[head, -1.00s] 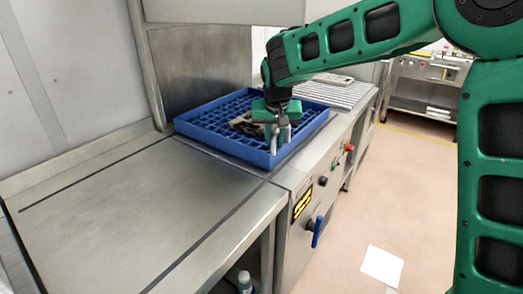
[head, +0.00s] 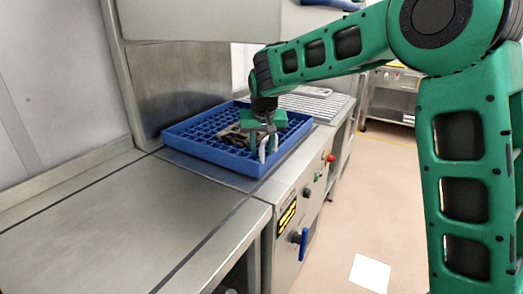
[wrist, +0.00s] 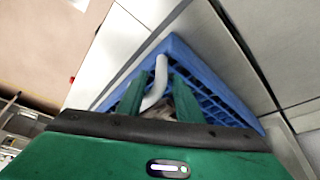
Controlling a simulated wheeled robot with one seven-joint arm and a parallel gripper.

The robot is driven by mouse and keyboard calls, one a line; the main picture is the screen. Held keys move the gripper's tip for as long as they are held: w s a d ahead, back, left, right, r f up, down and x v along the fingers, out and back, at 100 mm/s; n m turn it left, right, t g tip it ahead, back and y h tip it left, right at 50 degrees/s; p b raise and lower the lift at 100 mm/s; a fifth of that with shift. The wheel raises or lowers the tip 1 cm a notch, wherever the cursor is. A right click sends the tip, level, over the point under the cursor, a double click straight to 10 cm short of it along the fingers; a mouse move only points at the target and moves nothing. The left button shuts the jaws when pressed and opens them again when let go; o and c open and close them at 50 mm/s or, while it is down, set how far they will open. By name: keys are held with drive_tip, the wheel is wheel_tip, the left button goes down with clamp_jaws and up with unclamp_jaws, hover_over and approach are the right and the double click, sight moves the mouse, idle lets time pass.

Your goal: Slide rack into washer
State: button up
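The blue rack (head: 200,158) lies flat with brownish and grey pieces (head: 232,136) in it. It sits on the steel surface past the counter seam, beside the upright steel panel under the washer's raised hood (head: 200,22). My gripper (head: 264,150) points down at the rack's near right corner. In the wrist view its two green fingers (wrist: 171,90) stand apart over the rack (wrist: 207,92). Whether the fingers touch the rack is hidden.
A bare steel counter (head: 110,215) fills the near left. The washer's front has a blue lever (head: 304,244) and a red knob (head: 331,158). A slatted tray (head: 312,106) lies beyond the rack. A white sheet (head: 370,273) is on the open floor at right.

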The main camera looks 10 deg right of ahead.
drive_tip(key=shift+s+r, duration=0.2)
drive_tip(key=shift+r, duration=0.15)
drive_tip(key=v, duration=0.3)
drive_tip(key=shift+w+r, duration=0.2)
drive_tip(key=shift+r, duration=0.2)
drive_tip(key=s, duration=1.2)
drive_tip(key=shift+s+a, duration=0.2)
drive_tip(key=shift+s, duration=0.1)
drive_tip(key=shift+d+r, duration=0.1)
